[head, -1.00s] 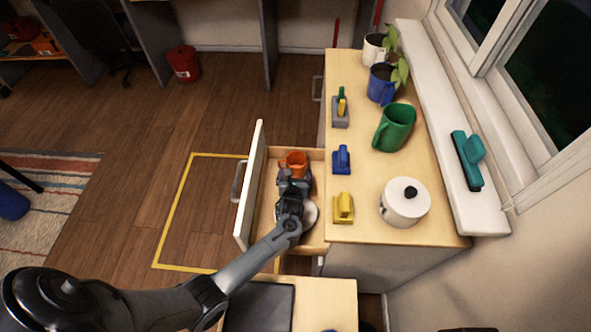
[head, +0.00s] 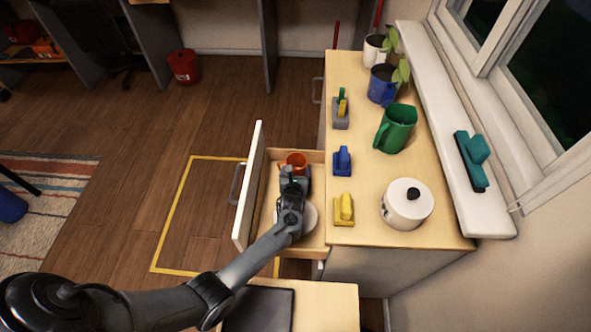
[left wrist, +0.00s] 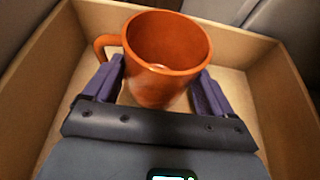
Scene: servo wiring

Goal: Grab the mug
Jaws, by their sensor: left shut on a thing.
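An orange mug (head: 296,162) stands in the open drawer (head: 254,190), near its far end. In the left wrist view the mug (left wrist: 165,60) is upright, with its handle to the left and its opening facing up. My left gripper (head: 292,176) reaches down into the drawer. In the left wrist view its two purple fingers (left wrist: 160,90) are on either side of the mug's lower body, shut on it. In the head view my gripper hides the mug's near side. My right gripper is not in view.
A white round thing (head: 311,216) lies in the drawer beside my wrist. On the counter (head: 365,235) stand a green pitcher (head: 396,128), a white pot (head: 405,206), and blue (head: 342,161) and yellow (head: 344,211) blocks.

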